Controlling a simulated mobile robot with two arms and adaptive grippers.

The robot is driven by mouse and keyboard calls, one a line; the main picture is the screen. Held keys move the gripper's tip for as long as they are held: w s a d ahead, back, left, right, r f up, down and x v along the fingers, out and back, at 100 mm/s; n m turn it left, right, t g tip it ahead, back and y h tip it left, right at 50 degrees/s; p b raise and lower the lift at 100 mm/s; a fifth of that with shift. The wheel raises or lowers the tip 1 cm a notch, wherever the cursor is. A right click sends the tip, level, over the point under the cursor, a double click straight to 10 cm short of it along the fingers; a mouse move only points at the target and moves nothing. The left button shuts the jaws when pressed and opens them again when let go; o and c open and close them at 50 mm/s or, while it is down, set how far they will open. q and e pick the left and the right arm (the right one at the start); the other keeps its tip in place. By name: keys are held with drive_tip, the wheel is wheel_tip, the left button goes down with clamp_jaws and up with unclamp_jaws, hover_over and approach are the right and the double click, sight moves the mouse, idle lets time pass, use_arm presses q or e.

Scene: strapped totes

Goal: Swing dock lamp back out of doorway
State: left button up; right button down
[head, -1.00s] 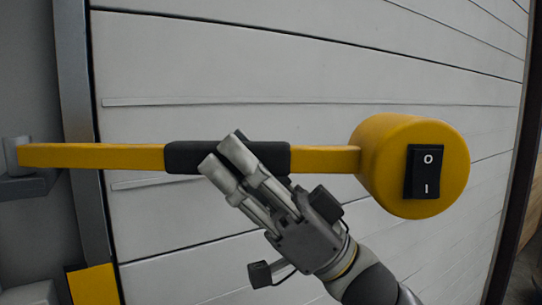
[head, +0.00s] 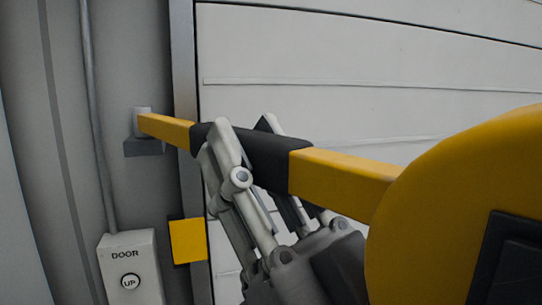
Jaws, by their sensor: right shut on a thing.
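The dock lamp's yellow arm (head: 345,178) runs from a wall pivot (head: 142,122) at the left toward me at the right. Its big yellow lamp head (head: 440,190) fills the right edge, close to the camera and cut off by the frame. A black switch (head: 512,262) shows partly on the head. My right gripper (head: 245,135) is shut on the black grip sleeve (head: 265,158) around the middle of the arm, its fingers on either side of the sleeve. My left gripper is not in view.
The white panelled door (head: 300,50) is shut behind the lamp arm, with a grey frame post (head: 184,60) at its left. A door control box (head: 130,268) with an UP button is on the grey wall at lower left. A yellow plate (head: 188,240) is beside the post.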

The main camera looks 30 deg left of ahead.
drive_tip(key=shift+s, duration=0.25)
drive_tip(key=c, duration=1.1)
unclamp_jaws()
drive_tip(key=shift+a, duration=0.2)
drive_tip(key=shift+d, duration=0.1)
drive_tip(key=shift+v, duration=3.7)
